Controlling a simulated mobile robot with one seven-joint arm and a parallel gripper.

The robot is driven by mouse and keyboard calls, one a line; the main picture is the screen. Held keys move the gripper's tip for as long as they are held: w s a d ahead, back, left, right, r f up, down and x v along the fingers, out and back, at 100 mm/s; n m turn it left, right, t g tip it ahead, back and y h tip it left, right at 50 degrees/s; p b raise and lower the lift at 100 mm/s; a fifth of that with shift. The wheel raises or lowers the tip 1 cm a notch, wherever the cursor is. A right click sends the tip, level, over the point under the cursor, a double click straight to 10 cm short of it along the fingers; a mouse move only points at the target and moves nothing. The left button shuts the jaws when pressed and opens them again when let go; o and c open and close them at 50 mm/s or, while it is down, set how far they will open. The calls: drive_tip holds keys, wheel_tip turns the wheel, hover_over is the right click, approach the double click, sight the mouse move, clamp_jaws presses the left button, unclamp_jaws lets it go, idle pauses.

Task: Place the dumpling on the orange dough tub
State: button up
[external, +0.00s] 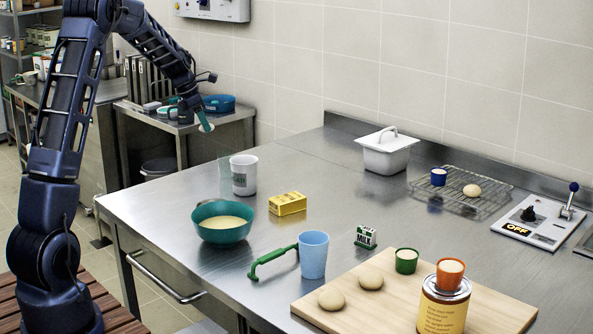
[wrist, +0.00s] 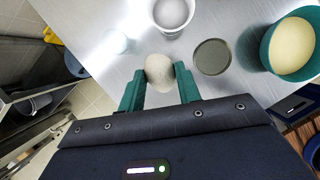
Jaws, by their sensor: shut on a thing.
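My gripper (external: 201,117) is raised at the far left end of the steel counter, with its teal fingers pointing down. In the wrist view, my gripper (wrist: 160,84) is shut on a pale, rounded dumpling (wrist: 159,70), which sits at the fingertips. The orange dough tub (external: 449,275) is a small orange cup filled with pale dough. It stands upright on a yellow-labelled can at the front right, far from my gripper. The wrist view does not show this tub.
A white mug (external: 244,174), a teal batter bowl (external: 222,232), a yellow block (external: 287,204), a blue cup (external: 313,255) and a green-handled tool (external: 268,262) stand between. A green tub (external: 406,261) and dough balls (external: 371,279) are on the board. A blue tub (external: 438,177) is on the rack.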

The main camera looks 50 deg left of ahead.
drive_tip(key=w+d+r+m, duration=0.1)
drive_tip(key=w+d+r, duration=0.15)
drive_tip(key=d, duration=0.55)
drive_tip(key=w+d+r+m+h, duration=0.1)
drive_tip(key=w+d+m, duration=0.1)
drive_tip(key=w+d, duration=0.35)
drive_tip(key=w+d+r+m, duration=0.1)
drive_tip(key=w+d, duration=0.1)
drive_tip(key=d, duration=0.7)
drive_tip(key=w+d+r+m+g+h, duration=0.1)
drive_tip(key=d+r+m, duration=0.1)
drive_tip(key=d, duration=1.1)
drive_tip(key=d+r+m+g, duration=0.1)
drive_tip(key=d+r, duration=0.2)
drive_tip(key=d, duration=0.9)
wheel_tip(320, 180, up, 9)
drive_tip(key=m+g, duration=0.3)
drive_tip(key=m, duration=0.5)
hover_over(453, 266)
drive_tip(key=a, duration=0.1)
drive_tip(key=shift+h, duration=0.3)
drive_tip(key=f, duration=2)
drive_tip(key=shift+w+a, duration=0.15)
drive_tip(key=shift+a, duration=0.05)
drive_tip(key=shift+f, duration=0.1)
